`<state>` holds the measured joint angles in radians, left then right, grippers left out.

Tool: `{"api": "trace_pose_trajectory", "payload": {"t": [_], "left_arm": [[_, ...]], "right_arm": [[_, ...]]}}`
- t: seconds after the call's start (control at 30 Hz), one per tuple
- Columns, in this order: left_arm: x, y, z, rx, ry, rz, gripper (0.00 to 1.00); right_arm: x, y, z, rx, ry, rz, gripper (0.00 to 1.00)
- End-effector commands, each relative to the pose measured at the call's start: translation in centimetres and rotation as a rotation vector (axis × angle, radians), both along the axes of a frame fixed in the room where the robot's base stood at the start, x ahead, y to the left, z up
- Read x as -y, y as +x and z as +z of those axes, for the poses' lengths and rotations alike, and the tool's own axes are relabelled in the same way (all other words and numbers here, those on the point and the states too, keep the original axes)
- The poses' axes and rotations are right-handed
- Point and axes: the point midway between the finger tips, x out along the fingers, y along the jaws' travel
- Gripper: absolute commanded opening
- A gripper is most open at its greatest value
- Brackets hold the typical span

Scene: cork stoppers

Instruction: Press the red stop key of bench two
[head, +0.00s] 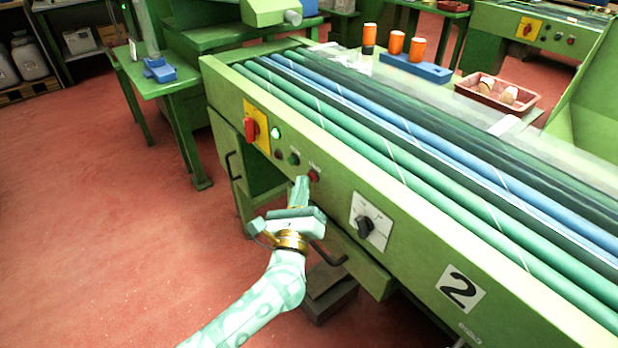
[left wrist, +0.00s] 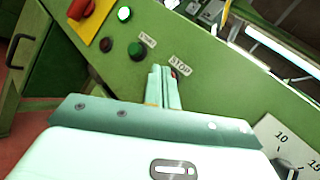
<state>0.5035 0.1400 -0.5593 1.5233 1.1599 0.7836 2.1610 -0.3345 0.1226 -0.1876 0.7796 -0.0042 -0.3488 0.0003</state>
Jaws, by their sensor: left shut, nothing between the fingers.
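Bench two (head: 408,208) is a green roller bench with a "2" plate (head: 460,289) on its front panel. Its red stop key (head: 313,176) sits on that panel, right of a green key (head: 293,158). My left gripper (head: 301,181) is shut and empty, its fingertips just left of the red key in the head view. In the left wrist view the fingertips (left wrist: 164,70) partly cover the red stop key (left wrist: 174,73), beside the STOP label (left wrist: 180,64). I cannot tell whether they touch it. My right gripper is not in view.
A red rotary switch on a yellow plate (head: 255,126) and a lit green lamp (head: 275,133) are left of the keys. A black dial (head: 366,227) is to the right. A dark drawer handle (head: 328,254) is below my gripper. Open red floor (head: 110,220) lies left.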

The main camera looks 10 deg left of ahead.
Motion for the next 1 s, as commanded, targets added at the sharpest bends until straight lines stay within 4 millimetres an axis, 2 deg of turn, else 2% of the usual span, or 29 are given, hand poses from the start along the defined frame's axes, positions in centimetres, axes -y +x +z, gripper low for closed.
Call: {"api": "trace_pose_trajectory", "payload": {"t": [0.37,1.0], "left_arm": [[0.1,0.2,0.1,0.001,0.000,0.000,0.00],[-0.9,-1.2,0.0,0.000,-0.001,0.000,0.00]], "right_arm": [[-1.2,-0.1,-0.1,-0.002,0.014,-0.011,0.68],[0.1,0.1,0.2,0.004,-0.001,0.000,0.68]]}}
